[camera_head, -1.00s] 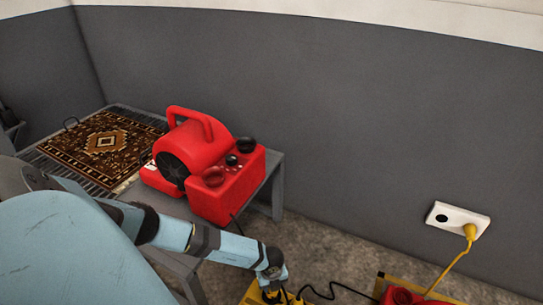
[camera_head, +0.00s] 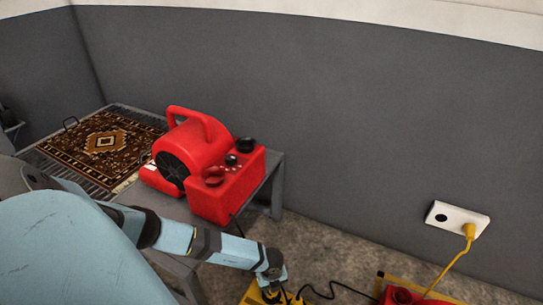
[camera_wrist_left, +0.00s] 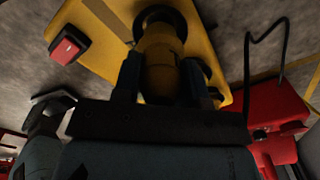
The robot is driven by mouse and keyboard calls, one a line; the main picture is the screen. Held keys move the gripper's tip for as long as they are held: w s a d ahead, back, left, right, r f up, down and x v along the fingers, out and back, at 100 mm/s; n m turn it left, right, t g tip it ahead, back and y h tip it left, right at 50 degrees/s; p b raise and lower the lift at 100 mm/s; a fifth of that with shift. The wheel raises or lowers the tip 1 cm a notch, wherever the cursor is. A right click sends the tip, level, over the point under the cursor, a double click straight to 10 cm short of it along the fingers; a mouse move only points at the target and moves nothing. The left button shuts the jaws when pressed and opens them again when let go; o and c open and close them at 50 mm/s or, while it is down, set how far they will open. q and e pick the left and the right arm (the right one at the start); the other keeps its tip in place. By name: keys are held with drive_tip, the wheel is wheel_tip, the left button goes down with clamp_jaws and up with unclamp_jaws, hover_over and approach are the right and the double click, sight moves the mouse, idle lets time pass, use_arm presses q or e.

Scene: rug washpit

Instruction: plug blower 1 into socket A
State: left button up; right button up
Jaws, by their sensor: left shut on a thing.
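A red blower (camera_head: 200,165) with a handle and dark knobs stands on a grey bench. A black cord runs down from it. My left gripper (camera_wrist_left: 160,82) is shut on a yellow plug (camera_wrist_left: 160,60), which stands between its fingers over a yellow box (camera_wrist_left: 105,25) with a red switch (camera_wrist_left: 68,47). The plug's front end meets a dark round ring on the box; I cannot tell how deep it sits. In the head view the box (camera_head: 255,296) is at the bottom edge, partly hidden by my left arm. No socket label is readable.
A white wall outlet (camera_head: 441,217) has one open dark socket and a yellow plug (camera_head: 469,231) with a yellow cord. A red unit (camera_head: 402,296) lies at the lower right. A black cord (camera_head: 335,290) crosses the floor. A patterned rug (camera_head: 103,142) lies on a grate.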

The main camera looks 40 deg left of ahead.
use_arm(q)
drive_tip(key=shift+f+b, duration=0.4)
drive_tip(key=shift+f, duration=0.85)
use_arm(e)
drive_tip(key=shift+f, duration=0.5)
use_arm(q)
drive_tip(key=o, duration=1)
drive_tip(key=shift+o, duration=0.2)
drive_tip(key=shift+r, duration=0.1)
wheel_tip(320, 180, up, 2)
drive_tip(key=shift+r+p, duration=0.1)
drive_tip(key=shift+p, duration=0.8)
wheel_tip(320, 180, up, 6)
drive_tip(key=p, duration=0.3)
wheel_tip(320, 180, up, 4)
drive_tip(key=shift+r+p, duration=0.1)
drive_tip(key=shift+p, duration=1.15)
drive_tip(key=shift+r, duration=0.55)
use_arm(e)
drive_tip(key=shift+s+a+r+m+g+h, duration=0.25)
drive_tip(key=shift+s+m, duration=0.2)
drive_tip(key=shift+m, duration=0.25)
drive_tip(key=shift+s+a+r+m+g, duration=0.15)
drive_tip(key=shift+s+a+r+m, duration=0.2)
drive_tip(key=shift+s+m, duration=0.25)
drive_tip(key=shift+s+a+r+m+g+h, duration=0.15)
drive_tip(key=shift+s+a+r+m+g, duration=0.15)
drive_tip(key=shift+m, duration=0.5)
